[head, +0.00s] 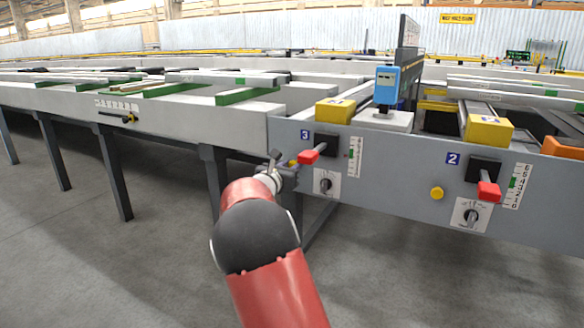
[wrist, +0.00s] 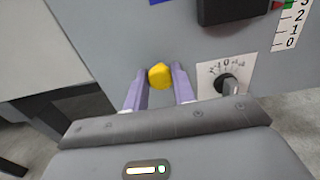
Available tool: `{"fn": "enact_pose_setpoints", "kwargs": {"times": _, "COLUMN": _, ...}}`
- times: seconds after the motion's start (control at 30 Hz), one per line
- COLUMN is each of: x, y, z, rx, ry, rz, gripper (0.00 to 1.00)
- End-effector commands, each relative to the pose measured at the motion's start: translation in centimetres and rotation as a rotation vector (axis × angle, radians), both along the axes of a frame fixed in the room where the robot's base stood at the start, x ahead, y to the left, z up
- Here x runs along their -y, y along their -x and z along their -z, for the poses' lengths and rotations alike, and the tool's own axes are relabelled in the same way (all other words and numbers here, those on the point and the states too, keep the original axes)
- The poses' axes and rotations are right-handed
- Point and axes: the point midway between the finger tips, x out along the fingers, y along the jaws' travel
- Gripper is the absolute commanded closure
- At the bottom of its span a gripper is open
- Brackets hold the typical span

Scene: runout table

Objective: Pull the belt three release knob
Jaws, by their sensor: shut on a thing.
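The belt three release knob is the yellow knob (wrist: 160,75) on the grey panel, left of a dial in the wrist view. My gripper (wrist: 161,80) is shut on it, with one purple finger on each side. In the head view my gripper (head: 287,171) is at the panel's left end, below the blue 3 plate (head: 305,134). There the knob (head: 294,163) is mostly hidden by my gripper.
The red-handled belt three lever (head: 309,157) is just right of my gripper, with a dial (head: 326,182) below it. Another yellow knob (head: 437,193) sits left of the belt two dial (head: 471,215). Table legs (head: 112,178) stand at left; the floor in front is clear.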

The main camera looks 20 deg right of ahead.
Motion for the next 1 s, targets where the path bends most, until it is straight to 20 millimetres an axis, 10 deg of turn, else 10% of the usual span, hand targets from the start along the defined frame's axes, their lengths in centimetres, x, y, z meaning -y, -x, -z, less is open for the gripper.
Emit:
{"fn": "enact_pose_setpoints", "kwargs": {"times": 0.27, "x": -0.7, "y": 0.5, "z": 0.1, "rx": -0.001, "ry": -0.001, "rz": 0.000, "gripper": 1.00}}
{"fn": "enact_pose_setpoints", "kwargs": {"times": 0.3, "x": -0.7, "y": 0.5, "z": 0.1, "rx": -0.001, "ry": -0.001, "rz": 0.000, "gripper": 0.73}}
{"fn": "enact_pose_setpoints", "kwargs": {"times": 0.47, "x": -0.7, "y": 0.5, "z": 0.1, "rx": -0.001, "ry": -0.001, "rz": 0.000, "gripper": 0.53}}
{"fn": "enact_pose_setpoints", "kwargs": {"times": 1.0, "x": -3.7, "y": 2.7, "z": -0.1, "rx": 0.001, "ry": -0.002, "rz": -0.004, "gripper": 0.53}}
